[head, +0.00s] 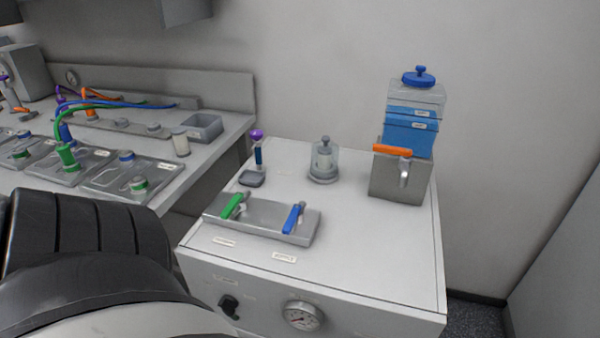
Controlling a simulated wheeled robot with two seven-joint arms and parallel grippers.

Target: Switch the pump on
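A white cabinet (360,240) stands right of centre. Its front panel carries a black rotary knob (229,306) and a round pressure gauge (302,315) near the lower edge of the view. I take the knob to be the pump switch, but its label is too small to read, and I cannot tell its setting. The gauge needle's reading is also unclear. The pump itself is not clearly identifiable. My arm fills the lower left and comes close to the panel's left edge. Neither gripper shows.
On the cabinet top are a grey tray (262,228) with green and blue-handled valves, a glass jar (324,162), and a blue-filled tank (410,130) on a grey block with an orange lever. A bench (150,199) with cables stands left. Floor shows at lower right.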

